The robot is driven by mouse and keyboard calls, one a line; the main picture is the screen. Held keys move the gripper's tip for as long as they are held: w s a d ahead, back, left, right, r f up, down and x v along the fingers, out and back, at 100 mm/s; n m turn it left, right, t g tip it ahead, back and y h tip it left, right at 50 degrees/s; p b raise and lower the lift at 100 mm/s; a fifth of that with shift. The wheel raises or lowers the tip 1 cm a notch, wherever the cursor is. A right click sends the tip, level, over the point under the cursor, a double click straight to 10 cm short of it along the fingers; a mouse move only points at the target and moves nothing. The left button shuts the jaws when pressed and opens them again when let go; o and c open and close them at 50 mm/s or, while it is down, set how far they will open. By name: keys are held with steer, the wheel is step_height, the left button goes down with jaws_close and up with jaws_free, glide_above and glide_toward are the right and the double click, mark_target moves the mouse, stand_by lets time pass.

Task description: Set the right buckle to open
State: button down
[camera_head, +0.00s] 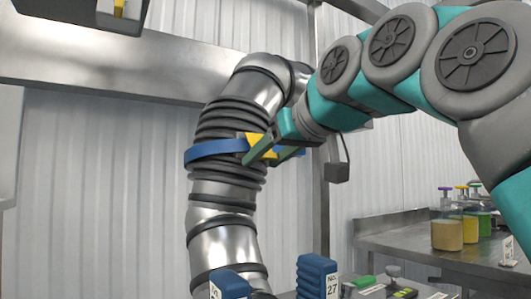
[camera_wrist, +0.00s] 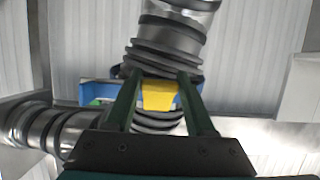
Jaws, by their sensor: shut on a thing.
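A yellow buckle (camera_head: 255,141) sits on a blue strap (camera_head: 210,150) that wraps around a ribbed metal duct (camera_head: 222,245). My gripper (camera_head: 262,154) reaches the buckle from the right, and its green fingers are shut on the buckle. In the wrist view the yellow buckle (camera_wrist: 159,96) lies between the two fingers, in front of the duct (camera_wrist: 170,40). Blue strap parts (camera_wrist: 98,92) show beside the fingers. The fingers partly hide the buckle in the head view, and I cannot tell whether it is latched.
A metal beam (camera_head: 120,70) crosses behind the duct. A steel counter (camera_head: 400,235) at the right holds jars with yellow and green contents (camera_head: 447,232). Blue blocks (camera_head: 318,275), one with a number label, stand at the bottom. A dark box (camera_head: 75,15) hangs at the top left.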

steer(key=shift+s+d+r, duration=0.1)
steer(key=shift+s+r, duration=0.05)
steer(key=shift+r, duration=0.15)
steer(key=shift+f+g, duration=0.1)
steer(key=shift+g, duration=0.2)
steer(key=shift+c, duration=1.2)
jaws_free()
steer(key=v, duration=0.7)
steer(key=shift+s, duration=0.3)
steer(key=shift+d, duration=0.1)
